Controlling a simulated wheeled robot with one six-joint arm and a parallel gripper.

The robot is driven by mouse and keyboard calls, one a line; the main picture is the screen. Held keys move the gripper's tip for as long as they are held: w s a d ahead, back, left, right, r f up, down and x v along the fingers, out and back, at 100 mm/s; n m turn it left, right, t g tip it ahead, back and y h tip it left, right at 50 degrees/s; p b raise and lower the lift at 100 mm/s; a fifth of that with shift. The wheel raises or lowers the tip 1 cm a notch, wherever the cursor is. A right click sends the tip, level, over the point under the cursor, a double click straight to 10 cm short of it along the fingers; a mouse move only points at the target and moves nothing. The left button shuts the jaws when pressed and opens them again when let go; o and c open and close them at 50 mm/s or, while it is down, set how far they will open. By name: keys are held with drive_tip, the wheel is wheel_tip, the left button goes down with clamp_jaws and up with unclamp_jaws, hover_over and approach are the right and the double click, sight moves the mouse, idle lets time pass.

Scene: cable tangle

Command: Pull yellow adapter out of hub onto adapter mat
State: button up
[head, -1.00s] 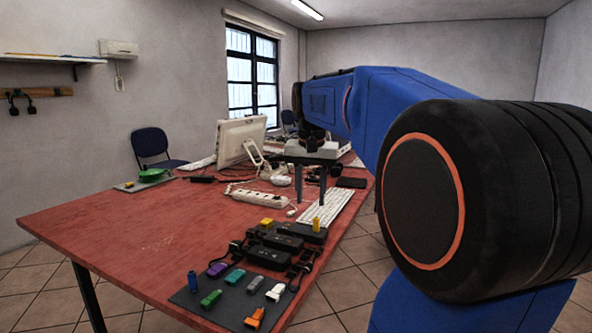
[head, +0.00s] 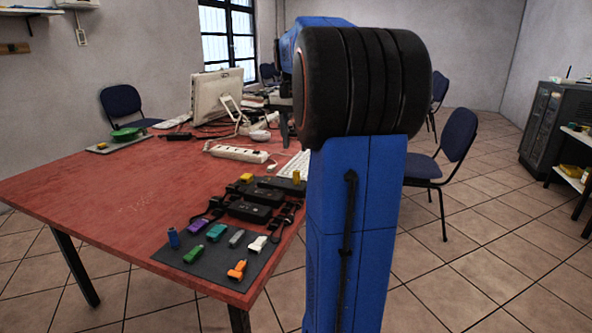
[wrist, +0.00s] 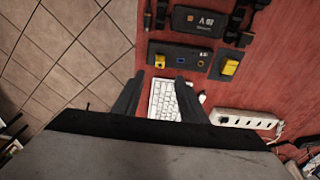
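A yellow adapter (head: 296,177) stands upright at the right end of a black hub (head: 275,184) in the head view. In the wrist view this adapter (wrist: 160,61) sits at the left end of the hub (wrist: 182,53). A second yellow piece (wrist: 231,66) is on a separate dark block, also visible in the head view (head: 246,178). My gripper (wrist: 158,97) is open and empty, its two fingers apart over the keyboard, beside the hub. My arm hides most of it in the head view. A dark mat (head: 215,263) lies at the near table corner with several coloured adapters.
Black boxes with cables (head: 250,211) lie between hub and mat. A white power strip (head: 236,153), a white keyboard (wrist: 164,98) and a monitor (head: 217,97) are further back. Chairs stand beyond the table.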

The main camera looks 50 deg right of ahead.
sight(296, 171)
drive_tip(key=f, duration=0.3)
drive_tip(key=d+f, duration=0.1)
drive_tip(key=f, duration=0.7)
drive_tip(key=shift+w+d+f, duration=0.15)
drive_tip(key=shift+w+f, duration=0.1)
drive_tip(key=shift+w, duration=0.05)
clamp_jaws()
